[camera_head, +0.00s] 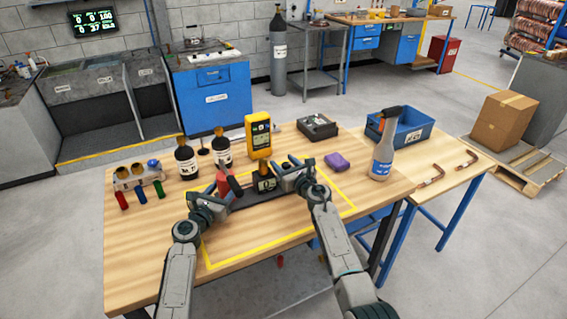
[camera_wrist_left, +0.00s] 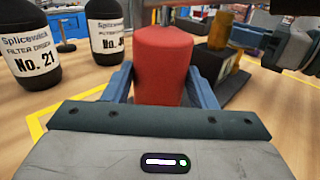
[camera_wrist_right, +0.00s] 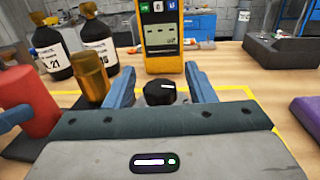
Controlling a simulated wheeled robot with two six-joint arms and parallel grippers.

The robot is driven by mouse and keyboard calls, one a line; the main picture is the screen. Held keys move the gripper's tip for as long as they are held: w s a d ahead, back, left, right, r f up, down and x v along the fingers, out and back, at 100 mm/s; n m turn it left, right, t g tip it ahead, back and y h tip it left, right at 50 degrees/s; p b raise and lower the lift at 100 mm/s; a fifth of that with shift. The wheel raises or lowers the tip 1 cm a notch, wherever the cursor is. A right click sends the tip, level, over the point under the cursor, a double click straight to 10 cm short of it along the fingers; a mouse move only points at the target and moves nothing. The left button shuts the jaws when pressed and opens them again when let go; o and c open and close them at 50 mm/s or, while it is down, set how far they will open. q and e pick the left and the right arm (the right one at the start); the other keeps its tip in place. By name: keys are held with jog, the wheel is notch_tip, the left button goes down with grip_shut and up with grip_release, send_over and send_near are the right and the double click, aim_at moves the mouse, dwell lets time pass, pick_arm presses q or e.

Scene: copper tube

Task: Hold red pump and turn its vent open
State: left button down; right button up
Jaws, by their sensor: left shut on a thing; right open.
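My right gripper (camera_wrist_right: 158,85) is open. A round black knob (camera_wrist_right: 160,93) with a white mark shows between its fingers, apart from both. The knob is presumably the vent; its link to the pump is hidden. An amber cylinder (camera_wrist_right: 91,78) stands left of the knob. The red body also shows at the left edge of the right wrist view (camera_wrist_right: 25,98).
A yellow handheld meter (camera_head: 258,134) stands just behind the knob. Two dark bottles (camera_head: 187,158) are at the back left. A purple block (camera_head: 337,162), a grey box (camera_head: 317,127) and a spray bottle (camera_head: 382,158) are to the right. The front bench area is clear.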

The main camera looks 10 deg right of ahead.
jog(key=shift+w+a, duration=0.15)
jog(key=shift+w, duration=0.15)
jog(key=c, duration=1)
jog(key=shift+o, duration=0.2)
jog(key=shift+s+a+n+g+y, duration=0.1)
jog(key=shift+a+n+g+y, duration=0.1)
jog(key=shift+n+g+y, duration=1.35)
jog(key=shift+t+y, duration=0.35)
jog(key=shift+y, duration=0.2)
jog(key=o, duration=1)
jog(key=shift+c, duration=0.2)
jog(key=shift+s, duration=0.1)
jog(key=v, duration=1.2)
